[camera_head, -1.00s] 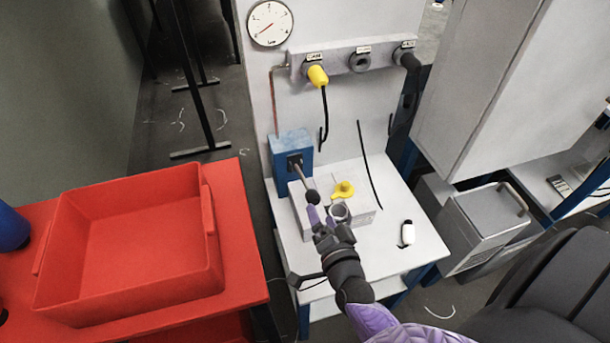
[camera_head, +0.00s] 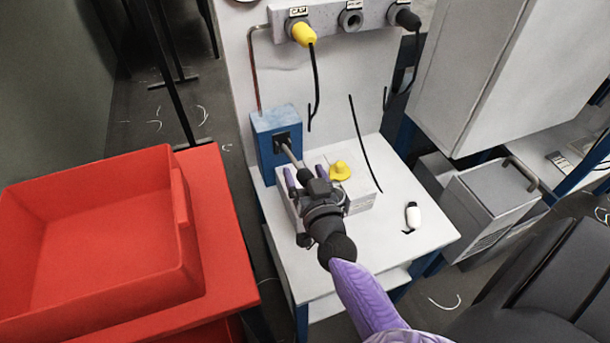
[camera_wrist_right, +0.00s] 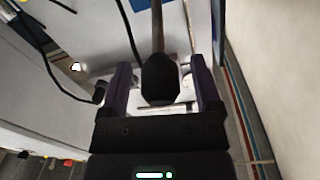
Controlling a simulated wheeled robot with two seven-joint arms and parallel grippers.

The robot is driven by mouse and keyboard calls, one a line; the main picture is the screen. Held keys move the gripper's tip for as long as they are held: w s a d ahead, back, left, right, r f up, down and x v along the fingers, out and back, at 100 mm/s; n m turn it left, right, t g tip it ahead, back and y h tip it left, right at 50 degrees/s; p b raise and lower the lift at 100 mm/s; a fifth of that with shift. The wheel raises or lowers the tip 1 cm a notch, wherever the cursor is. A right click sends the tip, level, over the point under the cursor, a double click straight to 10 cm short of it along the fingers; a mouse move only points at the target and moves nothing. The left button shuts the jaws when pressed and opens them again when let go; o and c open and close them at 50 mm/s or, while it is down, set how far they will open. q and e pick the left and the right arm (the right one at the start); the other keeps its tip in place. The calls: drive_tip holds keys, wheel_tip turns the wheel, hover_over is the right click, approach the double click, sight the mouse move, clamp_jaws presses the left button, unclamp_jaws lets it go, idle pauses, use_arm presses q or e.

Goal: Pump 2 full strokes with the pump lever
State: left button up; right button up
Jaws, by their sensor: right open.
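The pump lever (camera_head: 289,154) is a thin metal rod with a dark knob, sticking out of the blue pump box (camera_head: 268,143) on the white bench. My right gripper (camera_head: 298,178) is open around the knob end of the lever in the head view. In the right wrist view the dark lever knob (camera_wrist_right: 159,80) sits between the two open fingers of the right gripper (camera_wrist_right: 160,88), with a gap on each side. My left gripper is not in view.
A red tray (camera_head: 90,240) stands on a red table at the left. A yellow piece (camera_head: 340,170) sits on the white block (camera_head: 362,190) beside the right gripper. A yellow plug (camera_head: 303,33) is in the panel above.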

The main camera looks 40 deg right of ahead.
clamp_jaws()
idle(1.4)
